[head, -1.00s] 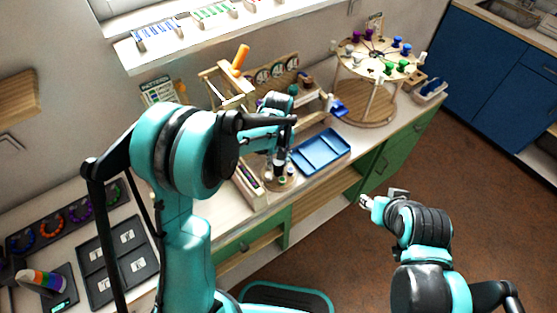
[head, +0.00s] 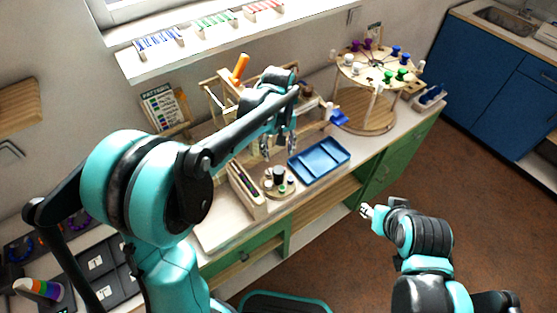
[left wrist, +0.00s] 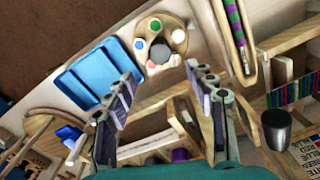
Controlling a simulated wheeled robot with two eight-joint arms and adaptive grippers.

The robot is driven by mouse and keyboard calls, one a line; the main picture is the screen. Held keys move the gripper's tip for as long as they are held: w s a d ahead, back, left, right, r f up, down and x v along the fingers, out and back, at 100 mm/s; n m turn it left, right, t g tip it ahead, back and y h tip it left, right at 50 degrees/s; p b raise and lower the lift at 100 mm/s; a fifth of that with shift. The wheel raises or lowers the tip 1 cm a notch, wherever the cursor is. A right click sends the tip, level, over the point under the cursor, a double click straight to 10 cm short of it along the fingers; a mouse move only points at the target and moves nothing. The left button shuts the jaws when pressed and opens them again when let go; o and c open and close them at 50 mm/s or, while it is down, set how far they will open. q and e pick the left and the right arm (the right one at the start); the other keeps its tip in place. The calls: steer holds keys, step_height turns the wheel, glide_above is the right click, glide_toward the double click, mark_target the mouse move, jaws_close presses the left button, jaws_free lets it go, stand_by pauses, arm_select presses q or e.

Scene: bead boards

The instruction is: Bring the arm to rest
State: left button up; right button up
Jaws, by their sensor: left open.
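My left arm reaches over the workbench (head: 217,236) in the head view. My left gripper (head: 279,147) points down above the bench, between the blue tray and the wooden frame. In the left wrist view the left gripper (left wrist: 165,82) has its two fingers well apart with nothing between them. My right gripper (head: 367,211) is small in the head view, out over the brown floor in front of the green cabinet. Whether its fingers are apart is too small to tell.
A blue divided tray (head: 338,148) and a small round wooden holder (head: 266,190) with coloured dots lie below the left gripper. A wooden frame with an orange handle (head: 239,68) stands behind. A round tiered carousel (head: 352,74) stands to the right. Black trays (head: 118,286) lie at left.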

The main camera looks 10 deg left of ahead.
arm_select(q)
steer(key=shift+r, duration=1)
steer(key=s+a+m+t+b, duration=0.2)
steer(key=s+a+t, duration=0.1)
steer(key=s, duration=0.6)
steer(key=s+a+f+m+t+b, duration=0.1)
steer(key=s+a+m+t+b, duration=0.1)
steer(key=s, duration=0.7)
steer(key=a+m+t, duration=0.1)
steer(key=a+t, duration=0.1)
steer(key=a, duration=0.1)
steer(key=shift+f, duration=0.3)
